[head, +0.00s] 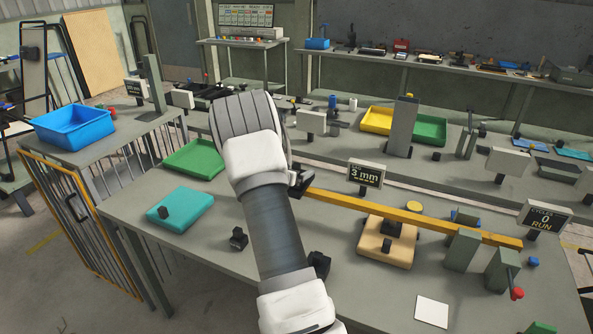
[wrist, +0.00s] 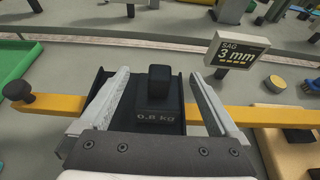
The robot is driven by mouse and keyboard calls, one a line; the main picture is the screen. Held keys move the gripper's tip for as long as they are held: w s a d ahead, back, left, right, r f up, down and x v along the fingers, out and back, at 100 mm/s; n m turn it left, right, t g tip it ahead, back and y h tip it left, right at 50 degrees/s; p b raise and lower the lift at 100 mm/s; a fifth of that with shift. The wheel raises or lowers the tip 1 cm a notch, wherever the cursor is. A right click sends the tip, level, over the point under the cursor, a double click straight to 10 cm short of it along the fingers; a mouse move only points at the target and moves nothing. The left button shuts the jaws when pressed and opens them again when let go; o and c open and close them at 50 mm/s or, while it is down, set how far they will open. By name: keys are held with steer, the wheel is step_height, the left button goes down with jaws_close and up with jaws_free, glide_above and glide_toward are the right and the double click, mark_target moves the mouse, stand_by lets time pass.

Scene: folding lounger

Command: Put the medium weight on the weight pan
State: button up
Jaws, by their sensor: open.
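In the wrist view a black weight (wrist: 157,117) marked 0.8 kg, with a square knob on top, sits upright on the black weight pan (wrist: 176,92) on the yellow beam (wrist: 262,116). My gripper (wrist: 158,76) is open, with one grey finger on each side of the weight and gaps showing between. In the head view my arm hides the weight and most of the pan at the left end of the beam (head: 400,213). Two other dark weights stand on the table, one left of my arm (head: 238,239) and one right of it (head: 319,264).
The sag sign (head: 365,175) reads 3 mm and stands behind the beam. A tan block (head: 385,252) lies under the beam. A teal pad (head: 180,207) with a dark knob and a green tray (head: 194,158) lie at left. A cycles sign (head: 544,216) reads 0.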

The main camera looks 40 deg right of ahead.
steer(key=s+a+r+m+g+y, duration=0.1)
steer(key=s+a+r+m, duration=0.5)
steer(key=s+a+r, duration=0.3)
steer(key=s+a+r+m+g+y, duration=0.2)
steer(key=s+a+r+m, duration=0.55)
steer(key=a, duration=0.45)
steer(key=s+a+r+m+t+y, duration=0.1)
steer(key=s+a+m+y, duration=0.3)
steer(key=a, duration=0.7)
steer(key=s+a+r+m+t+y, duration=0.2)
steer(key=s+a+m+y, duration=0.3)
steer(key=s+a, duration=0.4)
steer(key=a, duration=0.3)
steer(key=shift+a+t, duration=0.2)
steer(key=shift+t, duration=0.1)
steer(key=shift+s+r, duration=0.15)
steer(key=shift+r, duration=0.05)
